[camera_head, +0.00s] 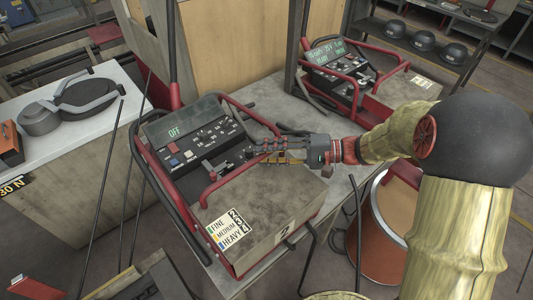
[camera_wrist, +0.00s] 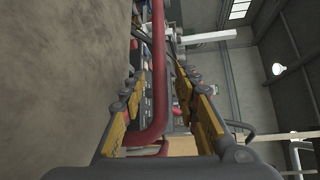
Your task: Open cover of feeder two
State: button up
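Feeder two is the near machine, with a "2" tag on its front and a control panel (camera_head: 195,135) whose display reads OFF. Its worn grey cover (camera_head: 270,205) lies flat and looks shut. A red tube handle (camera_head: 222,188) bends up at the cover's panel-side edge. My gripper (camera_head: 252,153) is over the far part of the cover, pointing left towards the panel. In the wrist view, its fingers (camera_wrist: 160,90) are spread apart, with a red bar (camera_wrist: 159,60) running between them. I cannot tell whether either finger touches the bar. The grey surface at left may be the cover.
A second, similar feeder (camera_head: 365,75) with a lit display stands behind, at right. A white-topped bench (camera_head: 95,115) holds a grey tool at left. An orange drum (camera_head: 385,220) stands right of feeder two. Several dark helmets (camera_head: 422,41) sit on a rear shelf.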

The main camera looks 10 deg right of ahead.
jog(key=shift+a, duration=0.2)
jog(key=shift+c, duration=0.8)
grip_shut()
